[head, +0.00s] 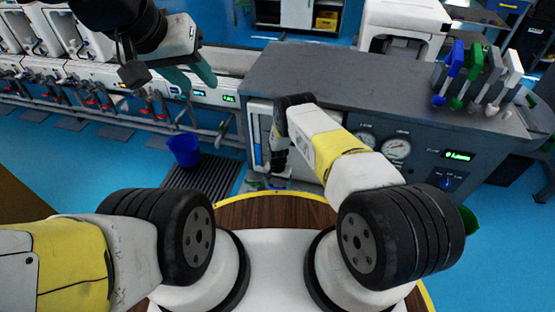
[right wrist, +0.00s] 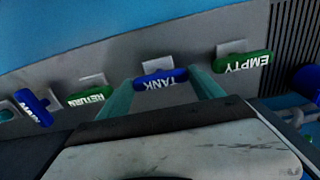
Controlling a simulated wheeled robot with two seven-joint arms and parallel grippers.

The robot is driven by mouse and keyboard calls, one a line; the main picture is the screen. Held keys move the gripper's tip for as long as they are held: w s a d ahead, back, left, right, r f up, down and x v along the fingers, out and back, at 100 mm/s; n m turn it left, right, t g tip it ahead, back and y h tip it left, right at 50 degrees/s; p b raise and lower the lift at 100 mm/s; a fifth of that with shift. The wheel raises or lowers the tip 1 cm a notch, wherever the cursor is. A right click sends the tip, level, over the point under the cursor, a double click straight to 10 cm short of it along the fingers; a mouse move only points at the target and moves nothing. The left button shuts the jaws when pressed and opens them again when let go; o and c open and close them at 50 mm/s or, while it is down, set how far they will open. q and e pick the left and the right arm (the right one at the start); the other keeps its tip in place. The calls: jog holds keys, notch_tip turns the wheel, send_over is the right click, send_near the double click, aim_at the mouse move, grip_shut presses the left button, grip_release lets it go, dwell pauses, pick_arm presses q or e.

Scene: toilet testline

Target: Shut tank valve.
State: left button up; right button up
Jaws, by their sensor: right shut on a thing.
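The tank valve has a blue handle marked TANK (right wrist: 161,78), seen upside down in the right wrist view. It lies nearly level across that picture, in front of a light square plate on a grey panel. My right gripper (right wrist: 162,88) has its two teal fingers at the two ends of this handle and is shut on it. In the head view my right gripper (head: 278,182) points down at the front of the grey machine, and its fingers and the valve are hard to make out. My left gripper (head: 188,80) is at the upper left, its teal fingers apart and empty.
A green EMPTY handle (right wrist: 244,63) and a green RETURN handle (right wrist: 90,97) flank the tank handle, with another blue handle (right wrist: 33,108) at far left. The grey machine (head: 340,85) carries gauges (head: 397,147) and coloured handles on top. A blue bucket (head: 184,150) stands on the floor.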

aim_at(278, 187)
jog(key=o, duration=1.4)
jog(key=shift+c, duration=0.2)
notch_tip(278, 187, up, 8)
jog(key=shift+f, duration=0.1)
jog(key=shift+s, duration=0.1)
